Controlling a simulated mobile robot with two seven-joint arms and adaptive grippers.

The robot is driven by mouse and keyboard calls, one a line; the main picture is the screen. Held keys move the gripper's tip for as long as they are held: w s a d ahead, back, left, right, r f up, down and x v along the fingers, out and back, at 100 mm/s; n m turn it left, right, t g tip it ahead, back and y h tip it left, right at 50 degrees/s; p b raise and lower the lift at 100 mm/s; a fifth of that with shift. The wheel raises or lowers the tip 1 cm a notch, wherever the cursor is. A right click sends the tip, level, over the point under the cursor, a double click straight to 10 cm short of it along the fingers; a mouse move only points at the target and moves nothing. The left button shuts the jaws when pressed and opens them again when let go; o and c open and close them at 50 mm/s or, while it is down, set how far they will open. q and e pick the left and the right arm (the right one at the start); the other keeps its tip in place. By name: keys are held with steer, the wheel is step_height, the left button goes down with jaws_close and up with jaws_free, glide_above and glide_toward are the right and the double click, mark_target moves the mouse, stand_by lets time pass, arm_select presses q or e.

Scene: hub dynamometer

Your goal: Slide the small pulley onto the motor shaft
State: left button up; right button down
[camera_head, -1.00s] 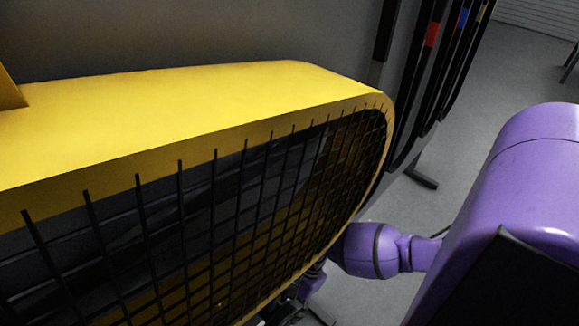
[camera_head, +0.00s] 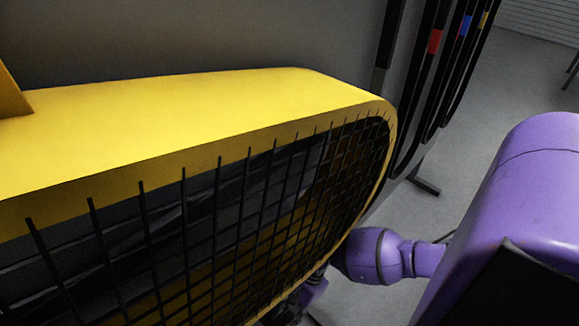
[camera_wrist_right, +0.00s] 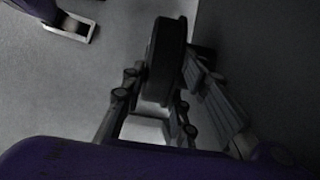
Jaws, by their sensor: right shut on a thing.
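In the right wrist view a dark, thick disc, which I take to be the small pulley (camera_wrist_right: 166,58), stands on edge between the fingers of my right gripper (camera_wrist_right: 163,86). The gripper is shut on it. In the head view my purple right arm reaches in behind the yellow belt guard, and the guard hides the pulley and the fingers. I cannot make out the motor shaft in either view. My left gripper is not in the head view.
The large yellow guard (camera_head: 215,110) with black mesh (camera_head: 240,220) fills much of the head view, close to my right forearm. Black hanging loops (camera_head: 425,80) with coloured bands are behind it. Grey floor is open at the right. A plain grey surface (camera_wrist_right: 265,60) is right of the pulley in the wrist view.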

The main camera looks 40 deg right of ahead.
steer(key=shift+r, duration=0.1)
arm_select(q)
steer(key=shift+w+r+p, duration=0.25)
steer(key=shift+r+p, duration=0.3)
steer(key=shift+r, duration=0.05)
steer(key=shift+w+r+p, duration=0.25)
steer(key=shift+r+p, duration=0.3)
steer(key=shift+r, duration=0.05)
arm_select(e)
steer(key=s, duration=0.9)
steer(key=shift+d, duration=0.3)
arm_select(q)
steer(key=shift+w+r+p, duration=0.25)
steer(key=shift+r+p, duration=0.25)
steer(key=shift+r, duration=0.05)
arm_select(e)
steer(key=s, duration=0.6)
steer(key=shift+d, duration=0.25)
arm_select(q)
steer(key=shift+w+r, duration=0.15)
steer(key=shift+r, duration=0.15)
arm_select(e)
steer(key=s+d, duration=0.1)
steer(key=s, duration=1.3)
